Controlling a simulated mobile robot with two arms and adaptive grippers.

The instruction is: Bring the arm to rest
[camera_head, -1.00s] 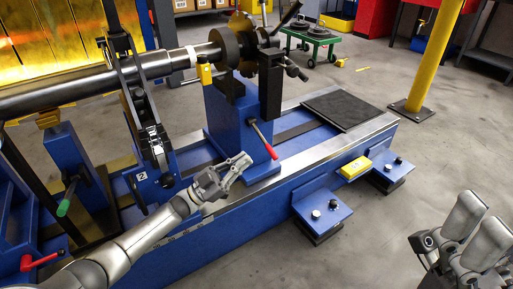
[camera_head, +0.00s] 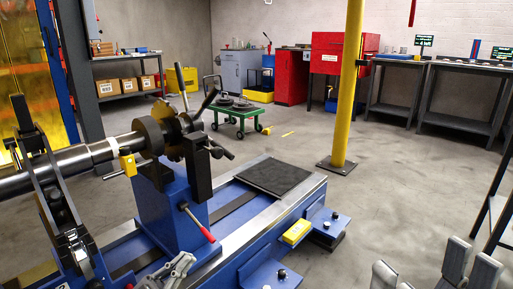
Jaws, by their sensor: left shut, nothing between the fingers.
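My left gripper (camera_head: 182,264) is at the bottom edge of the head view, in front of the blue balancing machine's pedestal (camera_head: 170,210). Its fingers are shut with nothing between them. It appears just below and left of the red-handled lever (camera_head: 199,224); whether it touches the machine cannot be told. Most of my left arm is below the frame. Grey parts of my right gripper (camera_head: 455,262) show at the bottom right, over the floor. They are cut off by the frame edge, so their opening cannot be judged.
The machine carries a steel shaft (camera_head: 65,163) and a black pad (camera_head: 274,177). A yellow block (camera_head: 296,232) lies on its front side. A yellow post (camera_head: 350,90), a green cart (camera_head: 238,113) and dark benches (camera_head: 462,95) stand behind.

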